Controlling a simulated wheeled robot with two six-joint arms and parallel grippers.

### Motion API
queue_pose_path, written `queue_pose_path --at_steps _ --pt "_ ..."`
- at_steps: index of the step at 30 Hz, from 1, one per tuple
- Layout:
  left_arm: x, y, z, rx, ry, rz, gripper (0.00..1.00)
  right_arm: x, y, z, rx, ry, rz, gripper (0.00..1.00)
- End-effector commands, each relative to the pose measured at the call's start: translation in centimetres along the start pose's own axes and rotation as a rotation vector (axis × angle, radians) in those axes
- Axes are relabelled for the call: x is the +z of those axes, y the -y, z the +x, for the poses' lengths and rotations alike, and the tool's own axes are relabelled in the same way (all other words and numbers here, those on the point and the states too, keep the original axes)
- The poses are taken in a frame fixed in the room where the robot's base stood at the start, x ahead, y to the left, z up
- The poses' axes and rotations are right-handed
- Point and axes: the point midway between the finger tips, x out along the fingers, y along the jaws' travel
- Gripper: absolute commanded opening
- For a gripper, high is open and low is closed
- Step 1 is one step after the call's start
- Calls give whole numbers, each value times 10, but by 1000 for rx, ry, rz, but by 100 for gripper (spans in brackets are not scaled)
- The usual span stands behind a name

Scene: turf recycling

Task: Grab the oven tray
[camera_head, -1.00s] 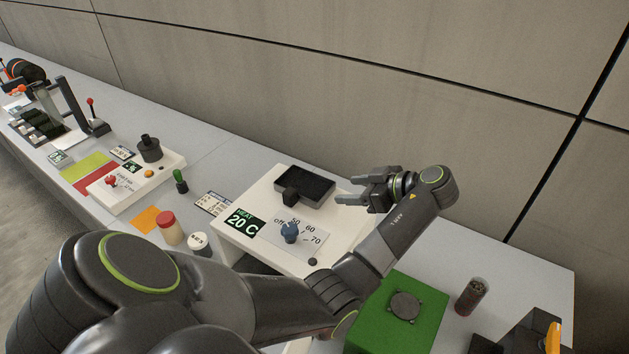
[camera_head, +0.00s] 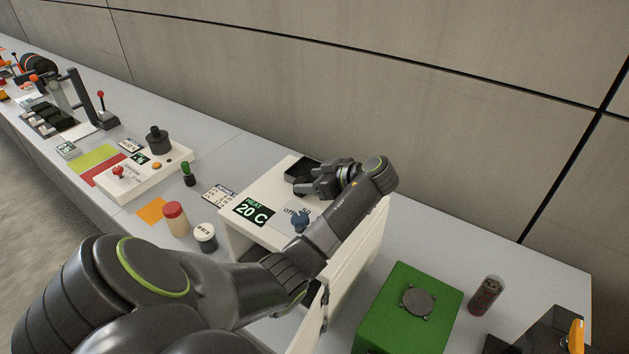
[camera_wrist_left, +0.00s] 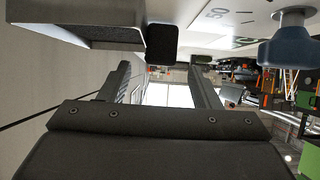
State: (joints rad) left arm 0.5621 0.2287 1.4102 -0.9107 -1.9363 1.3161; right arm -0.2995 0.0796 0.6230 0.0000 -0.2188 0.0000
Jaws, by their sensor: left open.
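The oven tray (camera_head: 296,165) is a dark, shallow tray on top of the white oven box (camera_head: 240,223). My left gripper (camera_head: 309,182) covers much of it in the head view. In the left wrist view, the tray (camera_wrist_left: 75,22) shows at the upper left, with its black block-like handle (camera_wrist_left: 162,42) at its right end. The two fingers of the left gripper (camera_wrist_left: 160,70) are spread apart, with nothing visible between them. The handle appears just above the gap between the fingertips. I cannot tell whether they touch it. My right gripper is not in view.
A blue knob (camera_head: 301,220) stands on the oven top beside my forearm. A green box (camera_head: 400,315) and a dark cylinder (camera_head: 486,294) are to the right. The wall is behind.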

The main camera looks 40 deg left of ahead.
Motion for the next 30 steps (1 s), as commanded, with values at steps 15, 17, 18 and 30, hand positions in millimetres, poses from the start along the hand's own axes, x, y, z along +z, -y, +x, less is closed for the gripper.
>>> queue_pose_path --at_steps 15,17,18,30 --pt "1 0 16 0 1 0 42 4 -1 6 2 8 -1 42" --pt "1 0 16 0 1 0 34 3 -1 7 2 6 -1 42" --pt "1 0 16 0 1 0 28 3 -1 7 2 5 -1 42" --pt "0 0 15 1 0 -1 6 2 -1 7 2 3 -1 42"
